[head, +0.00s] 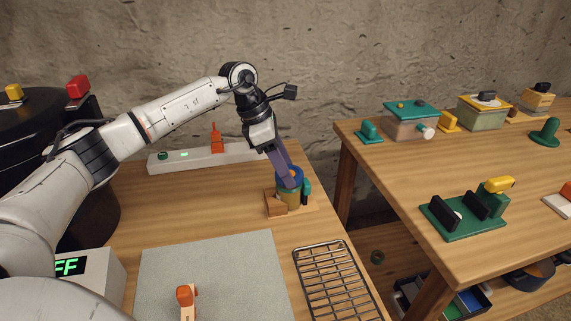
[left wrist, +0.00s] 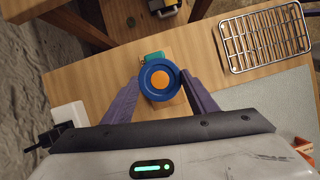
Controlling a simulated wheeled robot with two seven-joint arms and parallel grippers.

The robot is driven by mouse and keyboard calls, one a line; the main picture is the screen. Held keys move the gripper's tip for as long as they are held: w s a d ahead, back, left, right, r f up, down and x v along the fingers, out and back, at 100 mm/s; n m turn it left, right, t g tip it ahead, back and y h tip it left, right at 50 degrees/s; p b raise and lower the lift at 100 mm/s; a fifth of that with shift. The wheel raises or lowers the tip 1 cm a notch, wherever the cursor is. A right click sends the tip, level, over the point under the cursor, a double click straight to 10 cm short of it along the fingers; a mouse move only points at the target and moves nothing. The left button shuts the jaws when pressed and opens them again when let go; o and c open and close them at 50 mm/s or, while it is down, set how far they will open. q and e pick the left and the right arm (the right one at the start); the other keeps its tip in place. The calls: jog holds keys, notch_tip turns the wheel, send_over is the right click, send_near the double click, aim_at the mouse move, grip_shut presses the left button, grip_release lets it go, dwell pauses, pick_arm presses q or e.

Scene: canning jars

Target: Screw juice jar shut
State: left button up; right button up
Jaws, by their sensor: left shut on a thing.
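The juice jar (head: 289,198) stands upright in a wooden holder (head: 275,205) with a green part at its right side, near the table's right edge. A blue lid (head: 291,174) with an orange centre sits on top of the jar. My left gripper (head: 290,182) reaches down from above, its purple fingers shut on the lid. In the left wrist view the blue lid (left wrist: 147,72) lies between the two fingertips (left wrist: 160,80), seen from above. The lid hides most of the jar there. My right gripper is in neither view.
A wire rack (head: 337,284) and a grey mat (head: 215,270) lie nearer to me. A white strip with a red-orange piece (head: 215,138) stands at the back. A second table (head: 480,230) at the right holds several boxes and fixtures, across a gap.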

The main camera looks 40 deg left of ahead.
pick_arm(q)
jog(key=shift+m, duration=0.5)
jog(key=shift+r, duration=0.1)
jog(key=m, duration=0.1)
jog(key=m+g, duration=0.1)
jog(key=m, duration=0.1)
jog(key=shift+w+m+g+h+p, duration=0.2)
jog(key=shift+m+g+h+p, duration=0.1)
jog(key=shift+h, duration=0.1)
jog(key=shift+m, duration=0.5)
jog(key=shift+w+m+g, duration=0.1)
jog(key=shift+m+g, duration=0.3)
jog(key=shift+m, duration=0.1)
jog(key=m+g+b, duration=0.1)
jog(key=m, duration=0.2)
jog(key=shift+w+m, duration=0.1)
jog(key=shift+m, duration=0.2)
jog(key=shift+a, duration=0.1)
